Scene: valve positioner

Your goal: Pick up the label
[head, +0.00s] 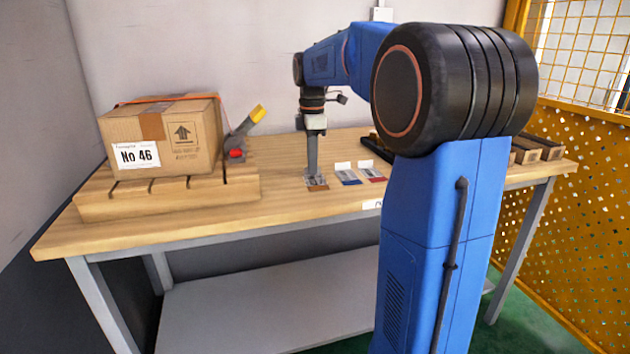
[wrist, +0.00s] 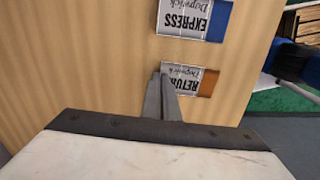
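Three labels lie on the wooden table. The RETURN label with an orange-brown end (head: 318,187) is nearest; it also shows in the wrist view (wrist: 207,80). The EXPRESS label with a blue end (head: 347,176) lies beside it and shows in the wrist view (wrist: 195,18). A label with a red end (head: 372,172) lies further right. My gripper (head: 313,174) points straight down at the RETURN label. In the wrist view its fingers (wrist: 160,76) are close together, with the tips over the label's left edge. I cannot tell whether the label is between them.
A cardboard box (head: 165,140) marked No 46 stands strapped on a wooden pallet (head: 160,200) at the left. A dark-topped wooden rack (head: 535,148) is at the right end of the table (head: 240,228). Bare tabletop lies left of the labels.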

